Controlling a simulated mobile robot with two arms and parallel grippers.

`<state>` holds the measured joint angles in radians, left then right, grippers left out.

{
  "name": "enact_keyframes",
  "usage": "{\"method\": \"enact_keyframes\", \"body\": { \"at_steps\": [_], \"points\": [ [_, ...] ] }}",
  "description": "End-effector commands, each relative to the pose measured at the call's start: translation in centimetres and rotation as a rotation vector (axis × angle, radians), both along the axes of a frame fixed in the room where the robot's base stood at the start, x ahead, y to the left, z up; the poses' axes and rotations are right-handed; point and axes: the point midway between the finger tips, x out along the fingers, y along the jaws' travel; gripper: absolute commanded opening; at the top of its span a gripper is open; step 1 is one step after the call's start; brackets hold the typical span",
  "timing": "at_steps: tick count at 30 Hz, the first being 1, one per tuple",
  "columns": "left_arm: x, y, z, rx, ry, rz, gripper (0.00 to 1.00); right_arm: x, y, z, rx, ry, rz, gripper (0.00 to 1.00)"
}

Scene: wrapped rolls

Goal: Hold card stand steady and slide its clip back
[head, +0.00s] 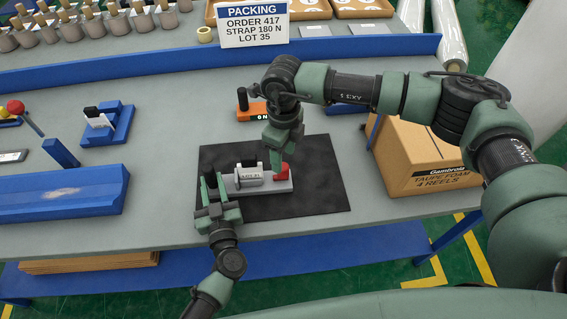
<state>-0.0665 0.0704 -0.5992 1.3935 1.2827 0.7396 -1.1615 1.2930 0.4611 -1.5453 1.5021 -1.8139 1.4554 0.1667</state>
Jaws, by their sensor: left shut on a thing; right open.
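The card stand (263,186) is a light grey block on a black mat (325,185), with a small printed label and a dark upright piece on it. Its red clip (281,174) sits at the right end. My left gripper (213,184) is shut on the left end of the stand; its fingers partly hide that end. My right gripper (277,163) is open and points down at the red clip from above and behind. Whether its fingers touch the clip cannot be told.
An orange block (250,114) with a dark knob stands behind the mat. A cardboard box (415,155) stands right of it. At left are a blue card holder (108,125) and a blue trough (65,195). A packing sign (253,24) stands at the back.

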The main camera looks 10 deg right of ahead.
Motion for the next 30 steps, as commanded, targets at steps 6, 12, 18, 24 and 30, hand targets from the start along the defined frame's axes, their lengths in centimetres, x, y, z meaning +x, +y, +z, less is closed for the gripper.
{"method": "enact_keyframes", "body": {
  "at_steps": [6,12,18,24,30],
  "points": [
    [0.0,0.1,0.0,0.001,-0.001,0.003,0.00,0.1,-0.1,4.4,0.001,-0.002,0.000,0.50],
    [0.0,0.1,0.0,0.001,-0.001,0.003,0.00,0.0,0.0,6.4,0.001,-0.001,0.000,0.50],
    [0.0,0.1,0.0,0.001,-0.001,0.002,0.00,0.0,-0.1,6.8,-0.001,0.001,-0.001,0.50],
    [0.0,0.1,0.0,0.000,-0.001,0.002,0.00,0.0,-0.1,6.7,-0.001,0.001,-0.001,0.50],
    [0.0,0.1,0.0,0.000,-0.001,0.002,0.54,0.0,-0.1,6.7,-0.001,0.001,-0.001,0.50]
  ]
}}
